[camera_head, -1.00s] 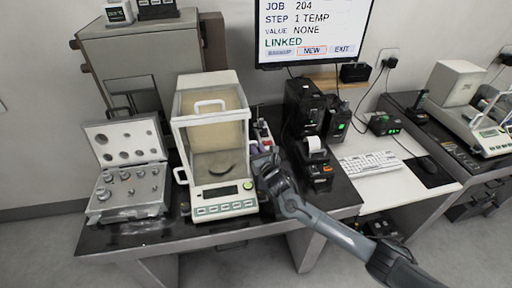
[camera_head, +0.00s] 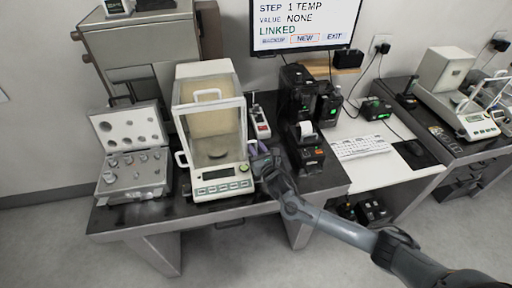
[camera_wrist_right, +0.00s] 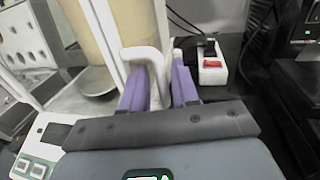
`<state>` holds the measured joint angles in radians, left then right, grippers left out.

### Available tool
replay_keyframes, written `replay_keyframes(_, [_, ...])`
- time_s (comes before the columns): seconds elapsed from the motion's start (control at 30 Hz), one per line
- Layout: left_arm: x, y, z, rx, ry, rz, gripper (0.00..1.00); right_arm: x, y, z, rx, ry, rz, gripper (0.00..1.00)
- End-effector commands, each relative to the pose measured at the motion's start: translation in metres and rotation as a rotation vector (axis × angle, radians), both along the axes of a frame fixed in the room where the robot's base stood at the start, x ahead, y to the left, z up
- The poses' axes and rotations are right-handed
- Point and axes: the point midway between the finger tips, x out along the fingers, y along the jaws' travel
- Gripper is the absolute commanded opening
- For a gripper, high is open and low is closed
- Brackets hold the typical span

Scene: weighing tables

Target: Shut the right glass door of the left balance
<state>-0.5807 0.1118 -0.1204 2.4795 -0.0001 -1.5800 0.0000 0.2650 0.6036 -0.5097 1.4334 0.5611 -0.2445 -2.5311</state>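The left balance (camera_head: 222,185) stands on the dark table, with a white-framed glass draft shield and a round pan (camera_head: 217,154) inside. My right gripper (camera_head: 258,158) is at its right side. In the right wrist view, the purple fingers (camera_wrist_right: 160,88) stand apart on either side of a white loop handle (camera_wrist_right: 146,55) on the balance's right side. A gap shows between fingers and handle bar; contact is unclear. How far the right glass door is open cannot be told, as it is nearly edge-on and partly behind my gripper. My left gripper is not in view.
An open case of weights (camera_head: 132,178) stands left of the balance. A power strip (camera_head: 260,122) lies behind my right gripper, and a printer (camera_head: 307,150) stands to its right. A keyboard (camera_head: 360,147) lies farther right. A second balance (camera_head: 476,122) is at far right.

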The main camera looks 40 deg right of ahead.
Motion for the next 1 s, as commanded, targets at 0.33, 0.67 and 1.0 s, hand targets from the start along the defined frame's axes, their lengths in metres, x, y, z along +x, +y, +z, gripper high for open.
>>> replay_keyframes(0.33, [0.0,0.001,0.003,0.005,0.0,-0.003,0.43,-0.013,0.003,-0.001,0.0,0.003,0.0,0.3])
replay_keyframes(0.67, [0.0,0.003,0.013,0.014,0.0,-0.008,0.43,-0.066,0.018,0.0,0.0,0.003,0.002,0.3])
replay_keyframes(1.0, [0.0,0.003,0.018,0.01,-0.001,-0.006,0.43,-0.102,0.027,0.0,0.0,0.001,0.001,0.3])
